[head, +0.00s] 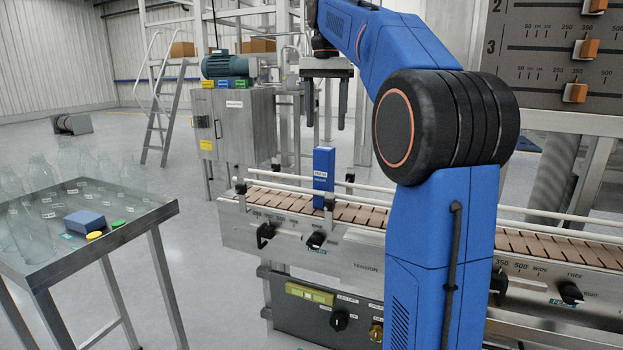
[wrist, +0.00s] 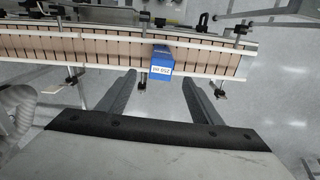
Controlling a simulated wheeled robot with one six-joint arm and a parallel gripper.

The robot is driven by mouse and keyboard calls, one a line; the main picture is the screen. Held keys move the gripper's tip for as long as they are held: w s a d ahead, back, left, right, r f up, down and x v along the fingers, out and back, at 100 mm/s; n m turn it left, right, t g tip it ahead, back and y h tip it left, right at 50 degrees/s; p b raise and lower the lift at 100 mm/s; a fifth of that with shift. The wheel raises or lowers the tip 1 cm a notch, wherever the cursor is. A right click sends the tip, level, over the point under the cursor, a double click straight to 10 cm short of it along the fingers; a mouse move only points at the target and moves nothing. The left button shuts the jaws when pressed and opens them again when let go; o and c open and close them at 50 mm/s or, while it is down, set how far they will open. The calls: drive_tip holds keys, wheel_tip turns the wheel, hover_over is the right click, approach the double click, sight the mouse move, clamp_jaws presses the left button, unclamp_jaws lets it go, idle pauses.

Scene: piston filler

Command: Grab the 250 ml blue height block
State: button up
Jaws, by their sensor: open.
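In the wrist view both fingers of my gripper (wrist: 157,82) reach toward the conveyor without touching the block.
The conveyor's near rail (wrist: 100,59) and its black clamps (wrist: 217,89) lie close to the fingers. A metal table (head: 135,232) at left holds clear bottles, a blue box (head: 85,221) and yellow and green caps. A steel cabinet (head: 238,130) stands behind.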

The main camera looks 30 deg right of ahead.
drive_tip(key=shift+w+d+r, duration=0.1)
drive_tip(key=shift+w, duration=0.4)
approach(324, 177)
drive_tip(key=w+f, duration=0.1)
drive_tip(key=f, duration=0.1)
drive_tip(key=d+f, duration=0.1)
drive_tip(key=f, duration=0.1)
drive_tip(key=w+f, duration=0.1)
drive_tip(key=f, duration=0.1)
drive_tip(key=shift+w+d, duration=0.25)
drive_tip(key=shift+w, duration=0.15)
drive_tip(key=shift+s+f, duration=0.2)
drive_tip(key=shift+f, duration=2.3)
drive_tip(key=c, duration=1.3)
